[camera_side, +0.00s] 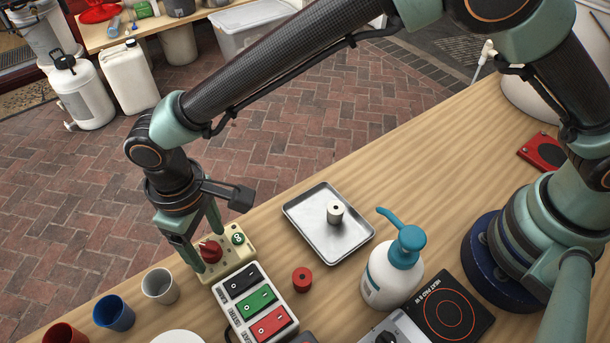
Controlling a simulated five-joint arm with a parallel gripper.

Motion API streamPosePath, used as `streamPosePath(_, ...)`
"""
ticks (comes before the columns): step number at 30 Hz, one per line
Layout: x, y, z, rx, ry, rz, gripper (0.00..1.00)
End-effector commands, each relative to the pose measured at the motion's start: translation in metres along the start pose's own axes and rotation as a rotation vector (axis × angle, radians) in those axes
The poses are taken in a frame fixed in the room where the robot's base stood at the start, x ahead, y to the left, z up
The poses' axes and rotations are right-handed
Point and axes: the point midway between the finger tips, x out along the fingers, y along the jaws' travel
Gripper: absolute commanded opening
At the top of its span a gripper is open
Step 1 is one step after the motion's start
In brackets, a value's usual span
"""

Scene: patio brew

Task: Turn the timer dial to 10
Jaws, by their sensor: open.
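The timer is a cream box (236,259) near the table's far left edge, with a red dial (211,252) on its top. A small round green part (238,238) with a light mark sits beside the dial; I cannot read the mark. My gripper (207,246) points down over the box and is open. One finger is at the left of the red dial and the other is behind it. I cannot tell whether either finger touches the dial. The dial's setting is not readable from here.
A switch box (237,283) with black, green and red rockers stands just in front of the timer. Blue (114,314) and white (160,286) cups stand to the left. A metal tray (309,232), a red cylinder (302,279) and a pump bottle (392,276) are to the right.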

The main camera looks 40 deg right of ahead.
Motion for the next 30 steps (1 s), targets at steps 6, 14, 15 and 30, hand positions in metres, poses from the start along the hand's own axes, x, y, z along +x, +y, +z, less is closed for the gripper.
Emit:
streamPosePath(6, -0.041, 0.000, -0.001, 0.000, 0.007, -0.002, 0.72)
streamPosePath(14, -0.090, 0.000, -0.001, 0.000, 0.006, -0.002, 0.72)
streamPosePath(15, -0.096, 0.000, -0.001, 0.000, 0.004, -0.001, 0.72)
streamPosePath(30, -0.113, 0.000, 0.000, 0.000, 0.002, 0.000, 0.72)
